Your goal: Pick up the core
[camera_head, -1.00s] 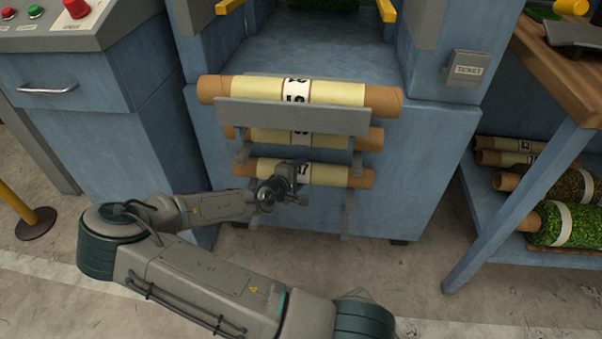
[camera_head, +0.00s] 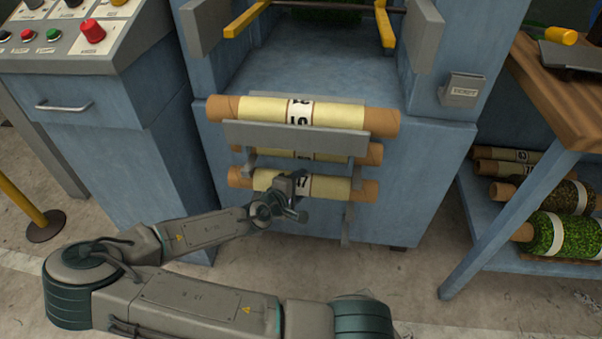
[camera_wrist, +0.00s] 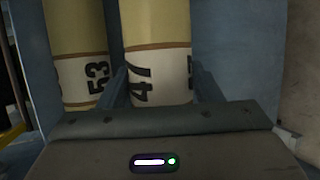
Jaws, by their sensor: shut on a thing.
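Several cores, brown tubes with pale yellow wrap and white number bands, lie stacked in the rack on the front of the blue machine. The lowest core (camera_head: 332,188) carries the number 47, which also shows in the wrist view (camera_wrist: 158,80). The middle core (camera_head: 368,154) is mostly behind the rack plate. The top core (camera_head: 262,110) lies above it. A core marked 53 (camera_wrist: 78,75) stands beside core 47 in the wrist view.
The grey rack plate (camera_head: 240,134) and its uprights are close above my gripper. A wooden-topped bench (camera_head: 570,100) with shelved rolls (camera_head: 565,235) stands at right. A control cabinet (camera_head: 100,110) and yellow post (camera_head: 18,205) are at left. Floor in front is open.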

